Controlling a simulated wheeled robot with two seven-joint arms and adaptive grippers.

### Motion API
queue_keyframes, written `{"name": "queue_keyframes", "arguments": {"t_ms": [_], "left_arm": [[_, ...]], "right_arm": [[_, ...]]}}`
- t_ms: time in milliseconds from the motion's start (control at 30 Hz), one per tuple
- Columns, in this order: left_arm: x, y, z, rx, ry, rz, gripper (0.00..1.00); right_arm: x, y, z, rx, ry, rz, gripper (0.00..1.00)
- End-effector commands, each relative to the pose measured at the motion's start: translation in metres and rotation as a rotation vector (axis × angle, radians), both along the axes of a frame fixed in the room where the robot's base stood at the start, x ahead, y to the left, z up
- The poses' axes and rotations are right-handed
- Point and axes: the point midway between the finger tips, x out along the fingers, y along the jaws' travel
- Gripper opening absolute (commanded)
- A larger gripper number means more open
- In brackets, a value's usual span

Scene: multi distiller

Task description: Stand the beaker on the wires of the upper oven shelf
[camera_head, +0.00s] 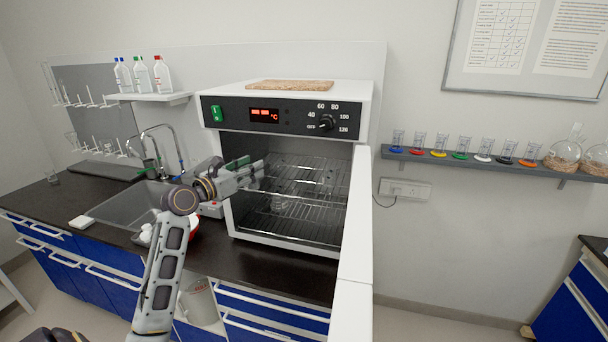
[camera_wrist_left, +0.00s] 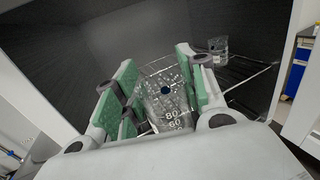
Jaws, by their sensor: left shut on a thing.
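The beaker (camera_wrist_left: 168,108) is clear glass with a white scale and sits between the green-padded fingers of my left gripper (camera_wrist_left: 156,62). In the head view my left gripper (camera_head: 254,173) is shut on it at the left side of the open oven mouth, about level with the upper wire shelf (camera_head: 312,172). The held beaker is hard to make out there, and its base contact with the wires cannot be judged. The oven (camera_head: 210,140) has its door open to the right. My right gripper is not in view.
A lower wire shelf (camera_head: 310,228) lies below, with a faint glass vessel (camera_head: 279,203) near it. Another beaker (camera_wrist_left: 218,46) stands on wires right of my fingers in the wrist view. The white oven door (camera_head: 357,215) bounds the right side. Most upper wires look clear.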

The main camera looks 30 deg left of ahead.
Motion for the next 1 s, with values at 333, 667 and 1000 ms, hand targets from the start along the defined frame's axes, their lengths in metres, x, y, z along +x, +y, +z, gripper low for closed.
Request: {"name": "queue_keyframes", "arguments": {"t_ms": [333, 667, 1000], "left_arm": [[-0.001, -0.007, -0.009, -0.002, 0.001, -0.033, 0.17], [-0.001, -0.007, -0.01, 0.0, 0.001, -0.036, 0.17], [0.018, -0.01, -0.009, -0.002, 0.0, -0.037, 0.17]], "right_arm": [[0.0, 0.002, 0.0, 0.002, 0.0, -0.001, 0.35], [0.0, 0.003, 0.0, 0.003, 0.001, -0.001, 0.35], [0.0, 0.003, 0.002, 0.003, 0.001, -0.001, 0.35]]}}
